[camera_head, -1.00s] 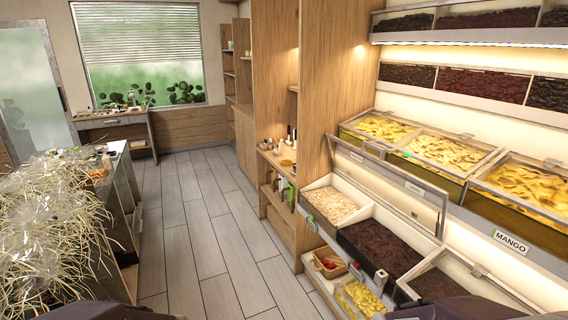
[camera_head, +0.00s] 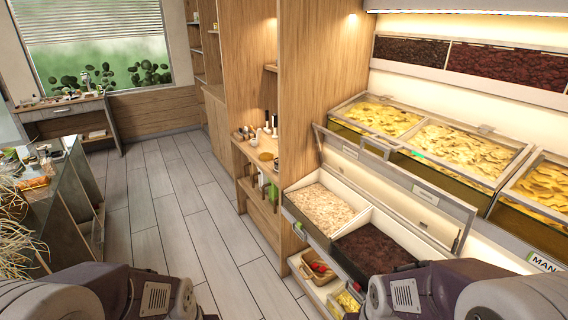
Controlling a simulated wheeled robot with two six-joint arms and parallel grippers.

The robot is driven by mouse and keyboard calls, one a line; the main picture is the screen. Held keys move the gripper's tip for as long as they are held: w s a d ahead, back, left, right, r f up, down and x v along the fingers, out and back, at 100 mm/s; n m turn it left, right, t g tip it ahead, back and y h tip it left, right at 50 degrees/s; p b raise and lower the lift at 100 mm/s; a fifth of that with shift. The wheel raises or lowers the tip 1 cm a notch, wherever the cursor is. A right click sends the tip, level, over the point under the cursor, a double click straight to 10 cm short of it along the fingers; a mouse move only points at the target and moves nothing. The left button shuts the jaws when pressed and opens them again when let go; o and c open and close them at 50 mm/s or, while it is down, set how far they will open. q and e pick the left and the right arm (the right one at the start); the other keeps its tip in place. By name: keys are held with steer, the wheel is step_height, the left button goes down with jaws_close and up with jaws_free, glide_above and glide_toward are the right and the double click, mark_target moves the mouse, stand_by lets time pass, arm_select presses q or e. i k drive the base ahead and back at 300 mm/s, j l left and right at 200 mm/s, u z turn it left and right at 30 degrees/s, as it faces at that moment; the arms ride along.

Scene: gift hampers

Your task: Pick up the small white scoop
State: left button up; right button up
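I cannot make out the small white scoop in the head view. A bin of pale flakes (camera_head: 322,208) and a bin of dark dried fruit (camera_head: 375,251) stand side by side at the lower right, under a raised clear lid (camera_head: 395,190). My two arms show only as dark links at the bottom left and bottom right edges. Neither gripper is in the picture. My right arm hides the front part of the display beyond the dark bin.
A wooden shelf unit (camera_head: 262,143) with bottles and small jars stands in the middle. Below the bins is a small basket of red items (camera_head: 318,269). Covered yellow fruit bins (camera_head: 462,150) line the right. A counter (camera_head: 62,205) stands at left. The plank floor (camera_head: 180,210) between is clear.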

mark_target(254, 141)
steer(key=i+j+z, duration=0.1)
steer(key=i+j, duration=0.15)
steer(key=i+j+z, duration=0.15)
steer(key=j, duration=0.3)
steer(key=i+j+z, duration=0.1)
steer(key=i+j, duration=0.25)
steer(key=i+j+z, duration=0.15)
steer(key=j, duration=0.35)
steer(key=i+j+z, duration=0.1)
steer(key=i+j, duration=0.2)
steer(key=i+j+z, duration=0.1)
steer(key=i+j, duration=0.2)
steer(key=i+j+z, duration=0.1)
steer(key=i+j, duration=0.15)
steer(key=i+j+z, duration=0.1)
steer(key=i+j, duration=0.15)
steer(key=j, duration=0.2)
steer(key=i+j+z, duration=0.25)
steer(key=i+j, duration=0.25)
steer(key=j, duration=0.3)
steer(key=i+j+z, duration=0.1)
steer(key=j, duration=0.3)
steer(key=i+l+z, duration=0.1)
steer(key=i, duration=0.5)
